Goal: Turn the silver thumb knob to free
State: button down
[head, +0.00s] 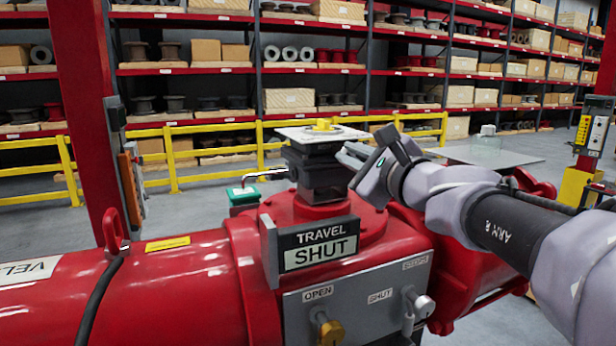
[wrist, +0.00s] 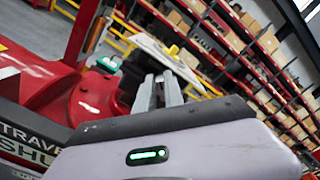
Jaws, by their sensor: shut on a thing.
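My gripper (head: 353,157) is at the right side of the dark block (head: 318,180) on top of the red actuator (head: 400,240). Its fingers also show in the wrist view (wrist: 158,92), close together in front of the dark block. It is shut on a small part there; the fingers hide that part, so I cannot tell its colour or angle. A silver round knob (head: 424,306) stands out from the grey panel (head: 350,290) at lower right, apart from my gripper. A brass knob (head: 331,332) is below the OPEN label.
A white plate (head: 322,133) with a yellow piece (head: 323,125) lies just above the fingers. The TRAVEL SHUT sign (head: 318,246) stands in front of the block. A green box (head: 243,197) with a metal lever is at left. Yellow rails (head: 215,150) and shelves are behind.

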jog(key=shift+a+f+n+b, duration=0.1)
jog(key=shift+f+n+b, duration=0.05)
jog(key=shift+n+b, duration=0.7)
jog(key=shift+a+f+n+b, duration=0.15)
jog(key=shift+n+b, duration=0.5)
jog(key=shift+b, duration=0.35)
jog(key=shift+d, duration=0.1)
jog(key=shift+r, duration=0.1)
jog(key=c, duration=1.4)
grip_release()
jog(key=shift+c, duration=0.2)
jog(key=shift+s, duration=0.1)
jog(key=v, duration=1.7)
jog(key=shift+s, duration=0.15)
